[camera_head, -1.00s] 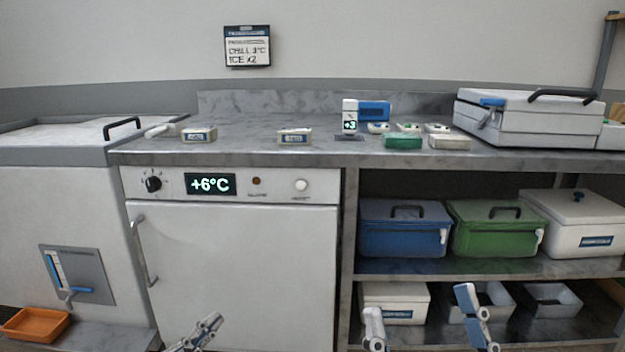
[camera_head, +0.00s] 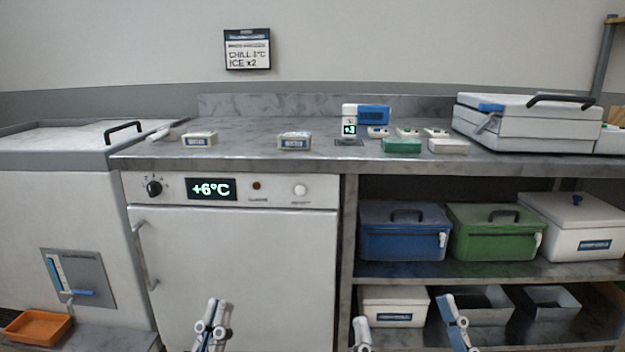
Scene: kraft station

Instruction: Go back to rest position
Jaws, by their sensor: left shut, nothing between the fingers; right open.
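My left gripper (camera_head: 212,318) is at the bottom edge, in front of the white fridge door (camera_head: 235,270). It is shut and holds nothing. My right gripper (camera_head: 408,325) is at the bottom edge, in front of the lower shelf. Its two fingers are spread wide with nothing between them. Both grippers are below the countertop, and the rest of both arms is out of view.
The steel counter (camera_head: 250,155) carries small labelled boxes, a device reading +3 (camera_head: 349,128) and a large white case (camera_head: 530,120). Blue (camera_head: 403,235) and green (camera_head: 495,235) coolers stand on the shelf. An orange tray (camera_head: 38,328) sits at lower left.

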